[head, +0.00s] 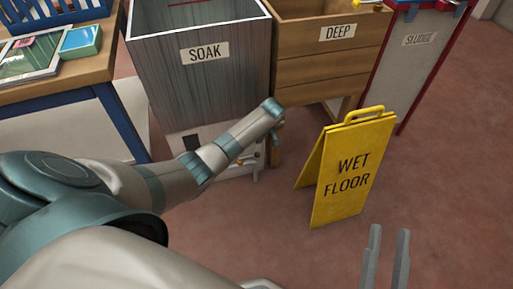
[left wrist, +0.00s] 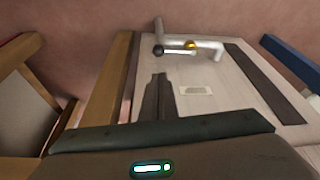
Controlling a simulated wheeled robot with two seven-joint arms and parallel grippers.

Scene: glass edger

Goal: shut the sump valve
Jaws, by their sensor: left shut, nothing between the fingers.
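The sump valve shows in the left wrist view as a brass body (left wrist: 190,45) on a pale bent pipe (left wrist: 212,48). A thin lever with a dark round knob (left wrist: 158,51) reaches left from the brass body, roughly along the pipe run. In the head view the brass valve part (head: 240,161) is small and partly covered by my left arm, below the SOAK tank (head: 200,85). My left gripper (left wrist: 158,78) is shut and empty, its dark fingers just short of the knob in the picture, seemingly apart from it. My right gripper (head: 386,258) is open and empty over the floor.
A yellow WET FLOOR sign (head: 350,170) stands right of the valve. The wooden DEEP tank (head: 330,60) and the SLUDGE bin (head: 418,60) stand behind it. A workbench (head: 85,75) is at the left. Floor at the right is clear.

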